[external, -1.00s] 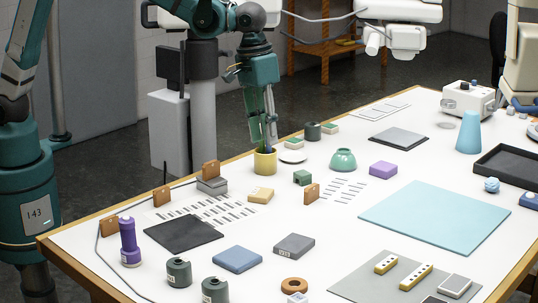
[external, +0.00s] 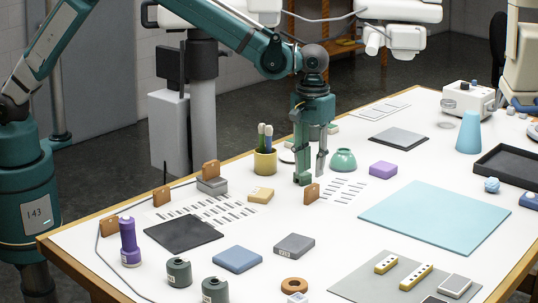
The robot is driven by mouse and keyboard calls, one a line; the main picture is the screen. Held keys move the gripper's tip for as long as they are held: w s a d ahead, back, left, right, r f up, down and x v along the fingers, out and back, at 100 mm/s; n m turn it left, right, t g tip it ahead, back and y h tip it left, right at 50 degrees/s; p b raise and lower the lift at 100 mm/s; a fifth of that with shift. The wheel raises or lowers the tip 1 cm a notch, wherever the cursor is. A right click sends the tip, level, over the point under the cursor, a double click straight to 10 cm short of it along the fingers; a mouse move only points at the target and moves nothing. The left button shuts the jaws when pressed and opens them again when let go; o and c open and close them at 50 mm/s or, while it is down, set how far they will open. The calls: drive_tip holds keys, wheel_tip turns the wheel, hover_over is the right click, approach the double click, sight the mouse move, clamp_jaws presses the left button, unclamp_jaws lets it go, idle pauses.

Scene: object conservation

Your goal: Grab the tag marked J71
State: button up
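Several small orange-brown tags or blocks stand on the white table: one (external: 312,193) near the middle, one (external: 211,170) by the grey blocks, one (external: 162,197) further left and one (external: 108,227) at the left edge. No marking on them is legible, so I cannot tell which, if any, is J71. My gripper (external: 312,172) points down just behind the middle tag, with its fingers apart and nothing visible between them. The left finger covers the spot of a small green block, which is mostly hidden.
A yellow cup (external: 265,163) with pens stands left of my gripper, a green bowl (external: 343,160) right of it. A purple block (external: 383,169) and tan block (external: 261,195) are also near. A blue mat (external: 435,217) lies bare at right.

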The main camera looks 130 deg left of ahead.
sight(312, 185)
idle(0.3)
drive_tip(key=shift+f, duration=1.35)
drive_tip(key=shift+f, duration=0.1)
drive_tip(key=shift+w+a+f+p, duration=0.1)
drive_tip(key=shift+f+p, duration=0.15)
drive_tip(key=shift+f, duration=1)
drive_tip(key=shift+a+f+p, duration=0.1)
drive_tip(key=shift+f+p, duration=0.1)
drive_tip(key=shift+f, duration=1.05)
drive_tip(key=shift+c, duration=0.4)
drive_tip(key=c, duration=0.7)
